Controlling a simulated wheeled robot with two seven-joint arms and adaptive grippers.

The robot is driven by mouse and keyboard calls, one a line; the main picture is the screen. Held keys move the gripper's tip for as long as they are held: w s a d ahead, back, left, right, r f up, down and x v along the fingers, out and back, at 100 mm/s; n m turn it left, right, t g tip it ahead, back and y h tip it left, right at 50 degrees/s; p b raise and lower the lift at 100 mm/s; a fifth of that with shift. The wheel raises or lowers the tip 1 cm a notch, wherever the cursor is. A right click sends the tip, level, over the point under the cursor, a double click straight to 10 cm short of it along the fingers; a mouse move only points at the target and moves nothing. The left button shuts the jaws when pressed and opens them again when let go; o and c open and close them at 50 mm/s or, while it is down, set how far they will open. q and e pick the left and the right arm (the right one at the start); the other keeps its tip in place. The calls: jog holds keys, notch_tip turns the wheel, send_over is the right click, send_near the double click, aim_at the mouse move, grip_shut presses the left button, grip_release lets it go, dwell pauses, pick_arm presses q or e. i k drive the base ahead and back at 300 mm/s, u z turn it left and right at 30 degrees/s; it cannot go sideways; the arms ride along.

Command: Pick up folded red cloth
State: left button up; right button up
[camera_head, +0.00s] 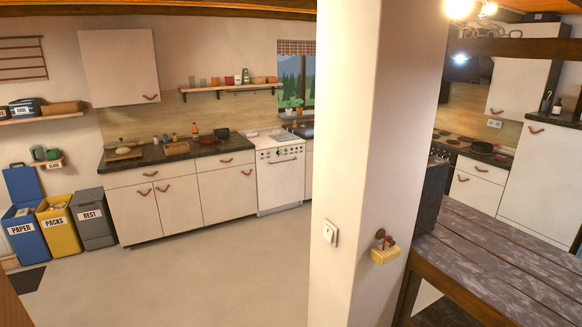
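I cannot make out a folded red cloth anywhere in the head view. Small items sit on the dark counter (232,157) along the back wall, among them a reddish pan or bowl (207,140), but none can be told as a folded cloth at this size. Neither of my grippers shows in this view.
A wide white pillar (345,130) blocks the middle. A dark wooden table (500,262) stands at the right. Bins labelled paper (26,236), packs (59,228) and rest (92,222) stand at the left. A white oven (281,175) ends the cabinets. The grey floor (210,270) is open.

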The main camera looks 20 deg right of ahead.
aim_at(504, 159)
jog(key=i, duration=4.45)
jog(key=z, duration=2.45)
jog(key=i, duration=3.2)
jog(key=z, duration=1.1)
jog(key=i, duration=1)
